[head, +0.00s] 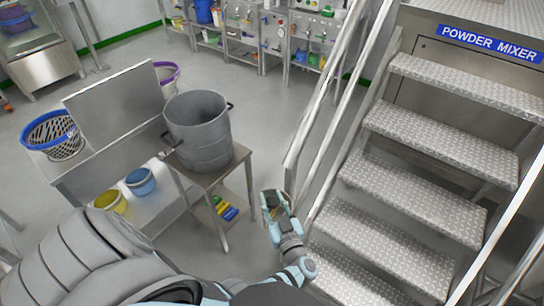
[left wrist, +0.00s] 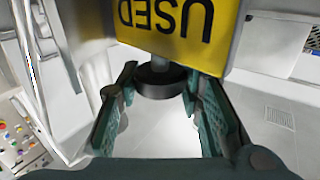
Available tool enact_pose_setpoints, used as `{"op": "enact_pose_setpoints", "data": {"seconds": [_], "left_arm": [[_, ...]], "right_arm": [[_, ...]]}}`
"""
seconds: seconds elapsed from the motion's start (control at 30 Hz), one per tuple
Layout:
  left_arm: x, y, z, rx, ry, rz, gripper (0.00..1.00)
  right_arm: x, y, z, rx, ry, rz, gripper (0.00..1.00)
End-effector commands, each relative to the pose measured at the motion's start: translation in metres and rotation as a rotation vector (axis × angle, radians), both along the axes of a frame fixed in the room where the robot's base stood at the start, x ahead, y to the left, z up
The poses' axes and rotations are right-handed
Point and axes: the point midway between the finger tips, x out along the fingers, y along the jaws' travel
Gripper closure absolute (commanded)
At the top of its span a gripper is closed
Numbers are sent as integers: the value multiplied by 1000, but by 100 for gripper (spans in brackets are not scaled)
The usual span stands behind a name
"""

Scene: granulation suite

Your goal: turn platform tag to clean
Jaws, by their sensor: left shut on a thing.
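The platform tag (left wrist: 175,22) is a yellow plate at the top of the left wrist view. The word USED on it reads upside down there. A grey stem below it ends in a round dark knob (left wrist: 160,84). My left gripper (left wrist: 160,76) has its two teal-padded fingers on either side of this knob and is shut on it. In the head view my left gripper (head: 275,204) is beside the foot of the stair rail; I cannot make out the tag there. My right gripper is not in view.
Metal stairs (head: 415,190) with a handrail (head: 318,125) rise to the POWDER MIXER platform (head: 490,42) at the right. A grey drum (head: 198,130) stands on a small table (head: 212,172) left of the gripper. Open floor (head: 258,115) lies behind.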

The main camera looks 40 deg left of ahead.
Motion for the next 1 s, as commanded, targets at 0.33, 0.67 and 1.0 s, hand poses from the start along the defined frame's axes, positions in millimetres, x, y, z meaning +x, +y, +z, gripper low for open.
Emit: {"op": "enact_pose_setpoints", "data": {"seconds": [0.33,0.67,1.0], "left_arm": [[0,0,1,1,-3,17,94],[0,0,1,1,-3,16,45],[0,0,1,0,-1,15,45]], "right_arm": [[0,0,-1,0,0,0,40],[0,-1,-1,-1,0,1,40],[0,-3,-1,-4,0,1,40]]}}
